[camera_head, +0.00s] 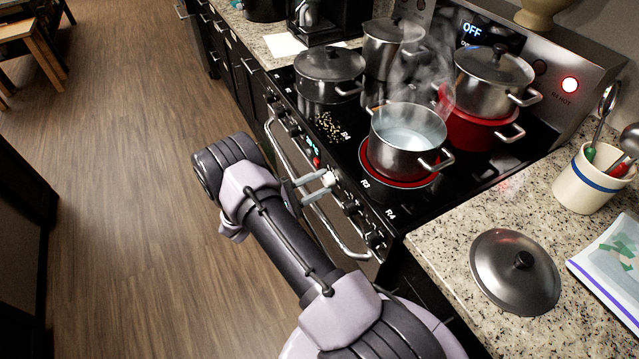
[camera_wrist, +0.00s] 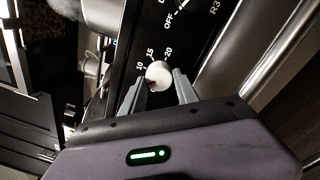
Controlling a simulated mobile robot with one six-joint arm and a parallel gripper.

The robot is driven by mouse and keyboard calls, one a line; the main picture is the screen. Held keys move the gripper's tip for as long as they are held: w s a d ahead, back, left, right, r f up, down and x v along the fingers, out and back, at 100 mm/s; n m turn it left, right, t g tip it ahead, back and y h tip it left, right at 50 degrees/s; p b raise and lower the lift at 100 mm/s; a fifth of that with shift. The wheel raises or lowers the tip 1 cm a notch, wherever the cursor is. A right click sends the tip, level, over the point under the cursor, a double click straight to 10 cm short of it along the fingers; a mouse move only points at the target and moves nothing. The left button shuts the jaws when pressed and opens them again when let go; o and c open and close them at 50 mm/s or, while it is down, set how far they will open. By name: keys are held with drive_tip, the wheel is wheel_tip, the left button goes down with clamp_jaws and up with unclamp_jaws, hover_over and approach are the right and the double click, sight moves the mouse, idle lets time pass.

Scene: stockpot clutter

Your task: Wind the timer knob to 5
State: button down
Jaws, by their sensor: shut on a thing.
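The timer knob (camera_wrist: 158,73) is small, round and white. It sits on the black front panel of the stove, with the numbers 10, 15 and 20 printed around it in the wrist view. It also shows in the head view (camera_head: 328,178). My gripper (camera_wrist: 158,86) has one finger on each side of the knob and is shut on it; it reaches the panel from the aisle side in the head view (camera_head: 318,184). I cannot tell where the knob's pointer stands. The 5 mark is not visible, hidden near the fingers.
A steaming pot (camera_head: 407,138) stands on a glowing red burner just behind the panel. The oven handle (camera_head: 300,175) runs below the knobs. Other pots (camera_head: 330,72) fill the cooktop. A lid (camera_head: 514,271) lies on the right counter. The wooden floor (camera_head: 120,180) at left is clear.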

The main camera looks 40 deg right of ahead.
drive_tip(key=c, duration=0.9)
unclamp_jaws()
drive_tip(key=shift+a, duration=0.1)
drive_tip(key=p+v, duration=0.2)
drive_tip(key=v, duration=1.5)
drive_tip(key=shift+a, duration=0.1)
